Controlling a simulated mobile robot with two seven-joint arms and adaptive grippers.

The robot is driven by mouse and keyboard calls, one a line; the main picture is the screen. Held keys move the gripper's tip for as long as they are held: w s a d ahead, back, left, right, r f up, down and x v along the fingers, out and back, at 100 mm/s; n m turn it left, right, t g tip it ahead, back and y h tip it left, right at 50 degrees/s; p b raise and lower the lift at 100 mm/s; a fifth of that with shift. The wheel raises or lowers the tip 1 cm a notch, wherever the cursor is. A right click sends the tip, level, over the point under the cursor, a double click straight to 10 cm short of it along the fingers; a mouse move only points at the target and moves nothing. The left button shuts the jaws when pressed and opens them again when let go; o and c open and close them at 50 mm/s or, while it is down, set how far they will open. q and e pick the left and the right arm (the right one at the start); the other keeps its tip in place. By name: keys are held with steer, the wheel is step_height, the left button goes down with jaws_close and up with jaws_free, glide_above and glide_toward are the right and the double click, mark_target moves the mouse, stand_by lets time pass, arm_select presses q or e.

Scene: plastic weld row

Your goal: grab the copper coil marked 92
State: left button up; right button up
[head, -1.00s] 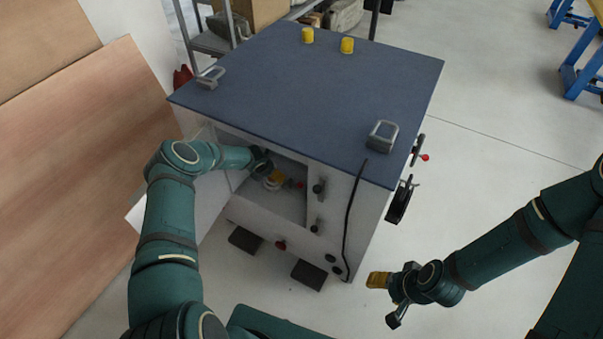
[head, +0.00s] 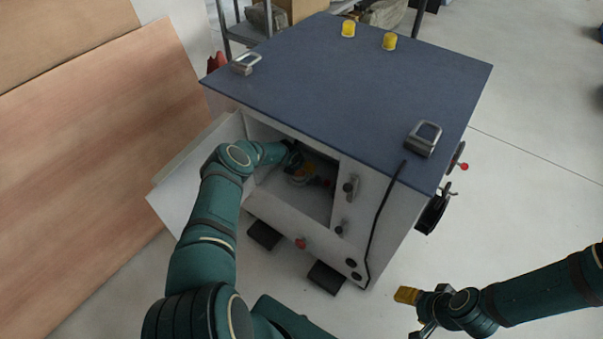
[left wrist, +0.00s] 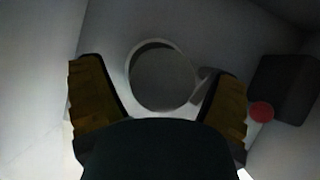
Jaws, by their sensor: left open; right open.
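No copper colour and no mark 92 can be made out in these frames. My left gripper (head: 303,168) reaches through the open front of a blue-topped cabinet (head: 350,90). In the left wrist view its yellow-brown fingers (left wrist: 160,72) are spread open. A pale round rim with a dull grey middle (left wrist: 133,62) lies between and beyond them, with a small piece sticking out at its right. Whether the fingers touch it I cannot tell. My right gripper (head: 410,300) is outside, low at the right, open and empty.
The cabinet door (head: 195,175) stands open to the left. A dark block (left wrist: 285,88) with a red knob (left wrist: 261,112) is inside at the right. Pale walls close in around the left gripper. Wooden boards (head: 90,170) lean at the left. Floor at the right is clear.

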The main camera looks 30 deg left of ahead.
arm_select(q)
steer(key=shift+w+f, duration=0.25)
steer(key=shift+f, duration=0.05)
steer(key=c, duration=1.4)
steer(key=shift+r, duration=0.1)
